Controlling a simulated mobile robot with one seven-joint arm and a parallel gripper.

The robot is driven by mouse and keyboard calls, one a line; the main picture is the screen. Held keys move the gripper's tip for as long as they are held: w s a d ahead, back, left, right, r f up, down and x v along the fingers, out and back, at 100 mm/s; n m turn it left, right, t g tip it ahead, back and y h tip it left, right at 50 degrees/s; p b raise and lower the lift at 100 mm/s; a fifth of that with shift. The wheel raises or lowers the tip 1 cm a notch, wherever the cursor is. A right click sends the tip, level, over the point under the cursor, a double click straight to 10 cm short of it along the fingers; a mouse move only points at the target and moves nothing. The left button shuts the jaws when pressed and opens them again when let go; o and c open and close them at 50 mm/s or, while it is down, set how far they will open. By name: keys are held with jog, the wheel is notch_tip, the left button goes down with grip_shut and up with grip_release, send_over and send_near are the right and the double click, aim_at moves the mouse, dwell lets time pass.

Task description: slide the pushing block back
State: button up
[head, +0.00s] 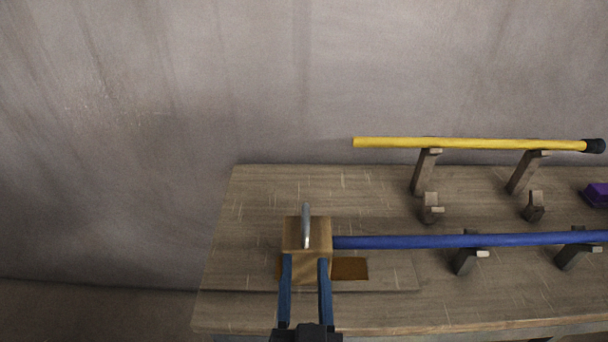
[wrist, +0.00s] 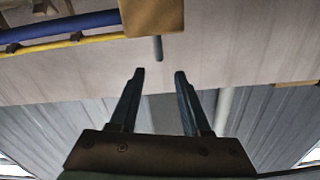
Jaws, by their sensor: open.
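The wooden pushing block (head: 291,232) stands near the left end of the table, with an upright grey metal handle (head: 305,222) on it. In the wrist view, the block (wrist: 152,14) is at the top, and its handle (wrist: 158,48) points toward the gap between my fingers. My gripper (head: 305,260) is open, its two blue fingers in front of the block in the head view. In the wrist view, my gripper (wrist: 160,74) is empty, with its fingertips apart from the handle. A blue rod (head: 420,242) runs right from the block; its end appears to meet the block's side.
The blue rod rests on dark supports (head: 466,260). A yellow rod (head: 460,144) with a black end lies on taller supports (head: 425,170) behind it. A purple object (head: 597,194) is at the right edge. A brown patch (head: 350,269) lies right of the block. The table's back left is clear.

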aim_at(306, 201)
jog(key=w, duration=1.2)
jog(key=shift+w, duration=0.4)
grip_shut()
jog(key=shift+f, duration=0.1)
dwell(1.0)
